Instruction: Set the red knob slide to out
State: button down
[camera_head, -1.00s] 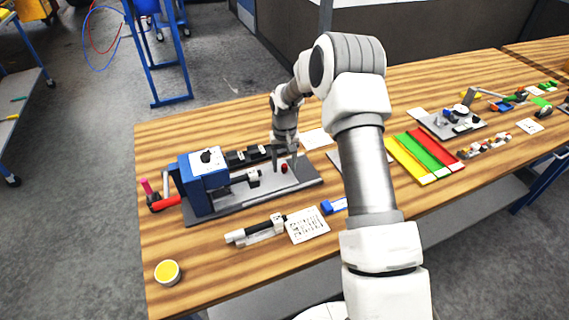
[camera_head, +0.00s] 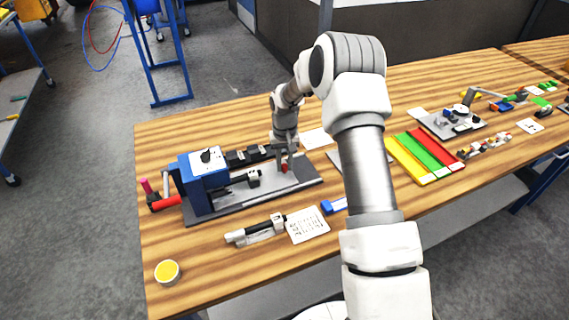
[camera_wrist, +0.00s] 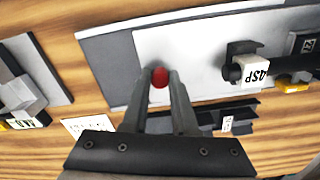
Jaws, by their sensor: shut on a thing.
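The red knob (camera_wrist: 159,78) shows in the wrist view between my fingertips, over a pale plate (camera_wrist: 195,50) set on a grey base. It also shows small in the head view (camera_head: 284,169), at the right part of the grey base (camera_head: 310,180) of the blue machine (camera_head: 203,180). My gripper (camera_wrist: 160,80) is shut on the red knob, one finger on each side. In the head view my gripper (camera_head: 284,160) points down at the knob. The slide under the knob is too small to make out.
Black blocks (camera_head: 248,156) line the back of the base. A white-and-black tool (camera_head: 255,230) and a printed card (camera_head: 307,225) lie in front.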

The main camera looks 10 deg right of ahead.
dwell(0.7)
jog(key=d, duration=0.2)
jog(key=w+d+b, duration=0.1)
jog(key=d, duration=0.2)
jog(key=d+b, duration=0.1)
jog(key=d, duration=0.1)
jog(key=shift+w+d, duration=0.25)
jog(key=shift+d, duration=0.2)
jog(key=shift+r, duration=0.1)
jog(key=c, duration=0.7)
grip_release()
jog(key=shift+d, duration=0.1)
jog(key=shift+r+b, duration=0.5)
jog(key=shift+r, duration=8.2)
